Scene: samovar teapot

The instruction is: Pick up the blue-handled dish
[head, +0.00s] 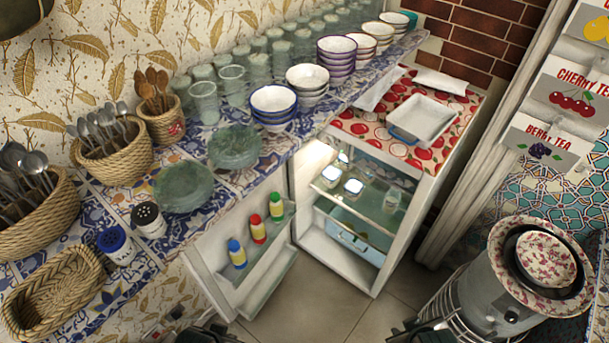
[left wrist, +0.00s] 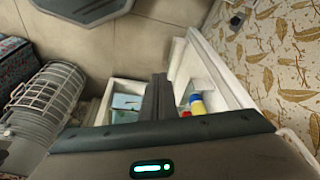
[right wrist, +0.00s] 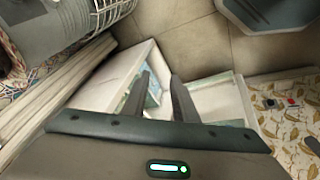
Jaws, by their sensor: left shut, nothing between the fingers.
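The dish that best fits the blue-handled dish is a white rectangular dish (head: 428,115) with a bluish front edge. It rests on the red patterned top of the small open fridge (head: 345,258) in the head view. My right gripper (head: 425,328) shows in part at the bottom of the head view, well below and apart from the dish. In the right wrist view its fingers (right wrist: 160,78) are spread with nothing between them. My left gripper (left wrist: 158,82) has its fingers together and empty in the left wrist view. The dish is not clear in either wrist view.
The fridge door (head: 245,265) stands open, with several small bottles in its rack. A tiled counter (head: 215,155) runs behind it with stacked bowls, glasses and baskets. A grey samovar (head: 490,290) with a floral bowl stands at the right. The floor (head: 335,312) before the fridge is clear.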

